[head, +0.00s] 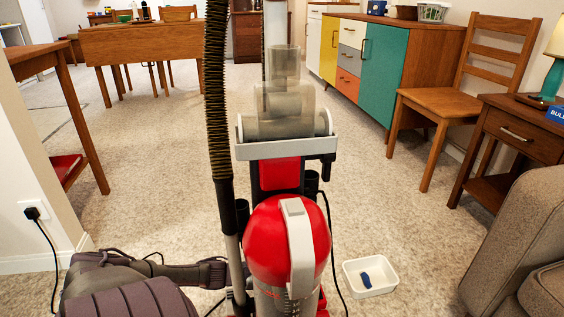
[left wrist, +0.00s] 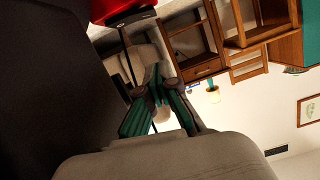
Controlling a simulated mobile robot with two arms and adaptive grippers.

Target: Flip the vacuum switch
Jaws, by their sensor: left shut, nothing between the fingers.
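The red and grey upright vacuum (head: 270,240) stands in the middle of the head view, with a clear canister above and a ribbed black hose (head: 217,95) on its left. I cannot pick out its switch. My left arm comes in low from the left in the head view and ends beside the vacuum's lower left side, where the hose and tube cover its end. In the left wrist view my left gripper (left wrist: 157,72) is shut and empty. A red part of the vacuum (left wrist: 120,8) shows just beyond it. My right gripper is not in view.
A white tray (head: 370,264) with a small blue item lies on the carpet right of the vacuum. A sofa (head: 520,235), side table (head: 520,135) and chair (head: 455,100) line the right. A plug (head: 31,213) with a black cord is in the left wall. Carpet behind is open.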

